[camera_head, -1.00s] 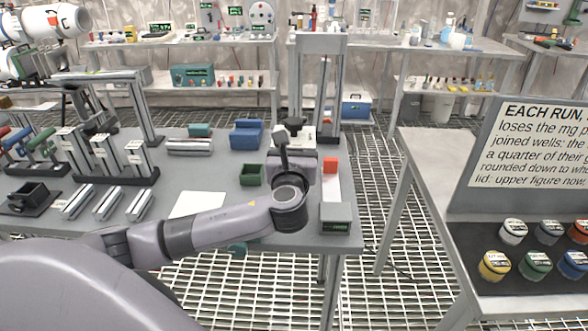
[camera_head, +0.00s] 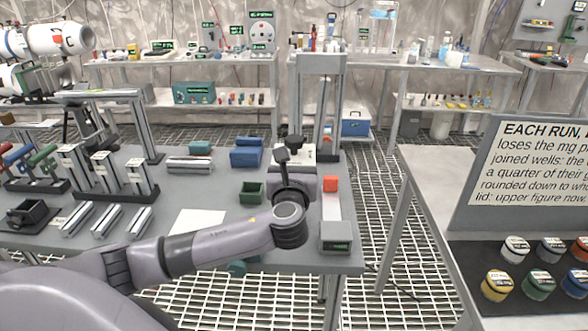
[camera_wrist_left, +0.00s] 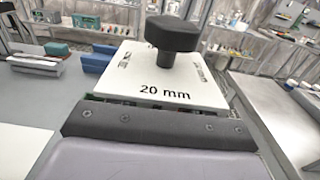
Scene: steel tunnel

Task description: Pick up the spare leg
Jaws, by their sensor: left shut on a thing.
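My left gripper (camera_head: 293,160) is over the right part of the grey table, and its jaws are largely hidden. It is shut on a white piece marked "20 mm" (camera_wrist_left: 165,85) with a black knob (camera_wrist_left: 172,34) on top. The knob also shows in the head view (camera_head: 294,141). I cannot tell whether this piece is the spare leg, or whether it touches the table. Several grey metal bars (camera_head: 105,222) lie at the table's front left, and labelled upright ones (camera_head: 105,165) stand behind them. My right gripper is not in view.
An aisle separates the right table.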

